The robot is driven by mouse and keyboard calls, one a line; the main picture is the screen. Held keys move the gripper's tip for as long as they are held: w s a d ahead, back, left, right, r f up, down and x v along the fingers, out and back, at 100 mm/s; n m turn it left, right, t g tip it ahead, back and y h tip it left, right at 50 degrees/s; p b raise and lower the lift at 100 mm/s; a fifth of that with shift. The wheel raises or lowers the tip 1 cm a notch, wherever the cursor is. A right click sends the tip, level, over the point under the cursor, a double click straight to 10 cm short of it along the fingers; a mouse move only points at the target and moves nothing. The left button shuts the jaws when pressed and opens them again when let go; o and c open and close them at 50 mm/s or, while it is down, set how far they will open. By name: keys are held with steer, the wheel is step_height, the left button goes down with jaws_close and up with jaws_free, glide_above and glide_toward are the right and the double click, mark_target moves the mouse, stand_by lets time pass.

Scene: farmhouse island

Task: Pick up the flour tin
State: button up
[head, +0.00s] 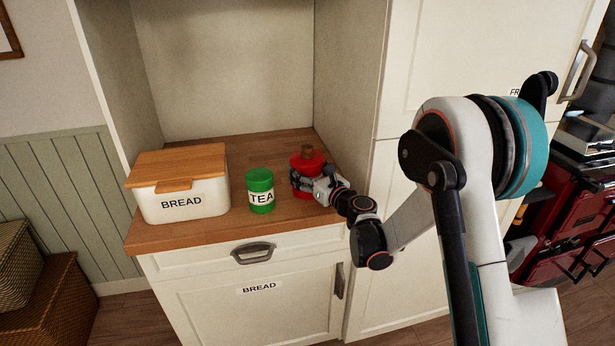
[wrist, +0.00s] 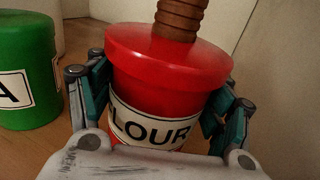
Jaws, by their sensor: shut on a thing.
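The flour tin is red with a red lid, a brown ridged knob and a white label reading "LOUR" in the wrist view (wrist: 170,75). In the head view the flour tin (head: 308,163) is at the right of the wooden counter, partly hidden by my gripper (head: 311,183). My gripper (wrist: 160,105) has one finger on each side of the tin, shut on its body below the lid. The tin looks upright. Its base is hidden in the wrist view, and I cannot tell whether it touches the counter.
A green TEA tin (head: 260,190) stands just left of the flour tin. A white BREAD box (head: 180,199) with a wooden lid is further left. The alcove's right wall (head: 350,85) is close on the right. Bare wooden counter (head: 235,146) lies behind the tins.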

step_height(320, 180, up, 20)
steer(key=p, duration=0.6)
steer(key=shift+p, duration=0.35)
steer(key=shift+w, duration=0.1)
